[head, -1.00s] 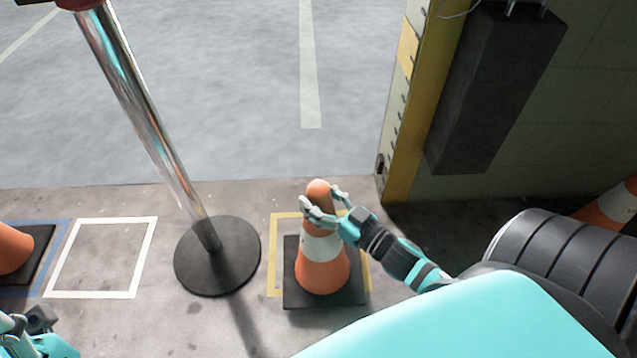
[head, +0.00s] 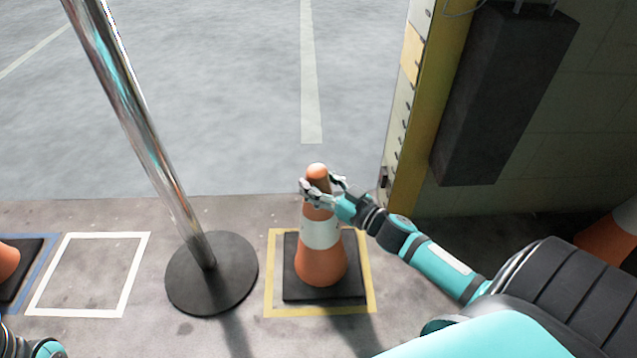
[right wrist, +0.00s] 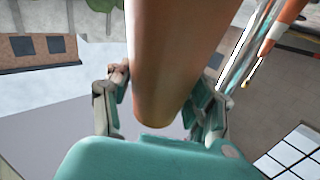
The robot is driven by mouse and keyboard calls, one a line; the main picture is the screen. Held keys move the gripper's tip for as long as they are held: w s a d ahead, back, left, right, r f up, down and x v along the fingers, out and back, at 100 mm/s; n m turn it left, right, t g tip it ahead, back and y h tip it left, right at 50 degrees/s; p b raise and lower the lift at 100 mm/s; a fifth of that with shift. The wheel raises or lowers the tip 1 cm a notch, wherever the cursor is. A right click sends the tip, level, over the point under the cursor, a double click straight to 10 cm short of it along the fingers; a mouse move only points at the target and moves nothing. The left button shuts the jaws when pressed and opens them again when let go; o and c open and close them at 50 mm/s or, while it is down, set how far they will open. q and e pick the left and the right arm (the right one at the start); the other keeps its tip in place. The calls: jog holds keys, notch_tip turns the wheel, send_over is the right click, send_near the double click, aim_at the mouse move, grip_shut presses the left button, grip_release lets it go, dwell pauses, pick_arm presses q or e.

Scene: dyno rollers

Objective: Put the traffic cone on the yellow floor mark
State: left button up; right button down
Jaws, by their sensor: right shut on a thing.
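The traffic cone (head: 322,265), orange with a white band and a black square base, stands upright in the head view. My right gripper (head: 323,187) is shut on its upper part. In the right wrist view the orange cone (right wrist: 172,60) runs between the two fingers (right wrist: 160,110). The yellow floor mark (head: 270,275) is a square outline, and the cone's base appears inside it in the head view. I cannot tell whether the base touches the floor. Only a teal bit of my left arm shows at the bottom left; its fingers cannot be made out.
A chrome post on a round black base (head: 190,285) stands close left of the mark. Farther left are an empty white floor mark (head: 80,311) and another cone (head: 7,262) on a blue mark. A wall with a yellow edge (head: 432,110) rises at the right, with another cone (head: 605,238) beside it.

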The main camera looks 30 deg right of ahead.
jog(key=shift+a+f, duration=0.1)
jog(key=c, duration=0.7)
grip_release()
jog(key=shift+s+f, duration=0.1)
jog(key=shift+f, duration=0.2)
jog(key=shift+o, duration=1.4)
jog(key=shift+r, duration=0.1)
